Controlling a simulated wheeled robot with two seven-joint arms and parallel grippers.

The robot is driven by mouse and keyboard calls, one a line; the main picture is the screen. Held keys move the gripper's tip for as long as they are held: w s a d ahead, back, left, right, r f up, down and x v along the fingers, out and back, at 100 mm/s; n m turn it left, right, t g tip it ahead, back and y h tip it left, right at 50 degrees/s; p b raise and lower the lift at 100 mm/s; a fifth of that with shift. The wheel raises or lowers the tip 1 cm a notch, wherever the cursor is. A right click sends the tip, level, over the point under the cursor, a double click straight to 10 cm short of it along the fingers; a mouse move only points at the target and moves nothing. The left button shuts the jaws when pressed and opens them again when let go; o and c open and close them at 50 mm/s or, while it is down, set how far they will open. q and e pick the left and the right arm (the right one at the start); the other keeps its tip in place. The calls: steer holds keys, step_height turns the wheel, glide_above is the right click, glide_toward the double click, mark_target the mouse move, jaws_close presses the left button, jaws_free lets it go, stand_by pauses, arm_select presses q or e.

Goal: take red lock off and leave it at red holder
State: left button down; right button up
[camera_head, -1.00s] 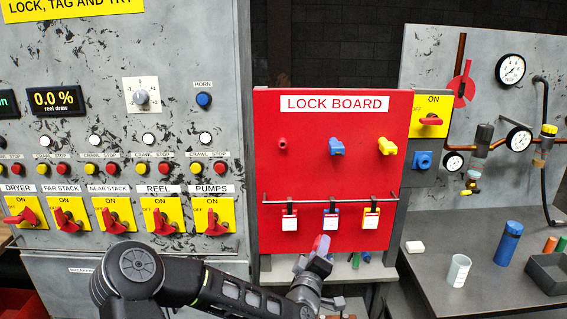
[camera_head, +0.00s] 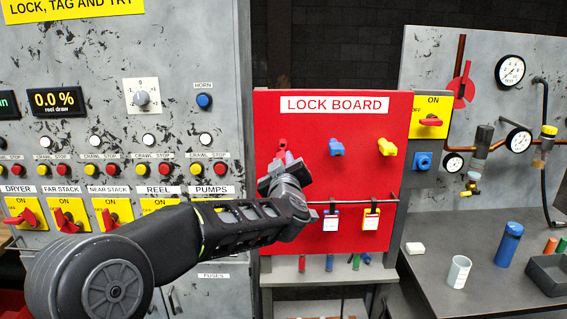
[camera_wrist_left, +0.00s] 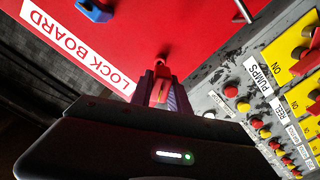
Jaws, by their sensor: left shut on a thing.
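The red lock (camera_wrist_left: 159,90) is between the fingers of my left gripper (camera_head: 284,162), which is shut on it in front of the upper left of the lock board. In the left wrist view the gripper (camera_wrist_left: 160,94) points at the board. The red holder (camera_wrist_left: 162,59) is a small red peg just past the lock; in the head view it (camera_head: 282,144) shows just above the fingers. I cannot tell whether lock and holder touch. My right gripper is not in view.
The lock board (camera_head: 353,217) has a blue lock (camera_head: 336,147) and a yellow lock (camera_head: 387,147) to the right. Hanging tags (camera_head: 331,220) and a rail are below. The switch panel (camera_head: 195,60) is left; a grey bench (camera_head: 425,277) with a cup is right.

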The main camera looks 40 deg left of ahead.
arm_select(q)
steer(key=shift+d, duration=0.1)
steer(key=shift+p+x, duration=0.35)
steer(key=shift+x, duration=1.65)
steer(key=c, duration=1.8)
jaws_free()
steer(key=shift+c, duration=0.2)
jaws_close()
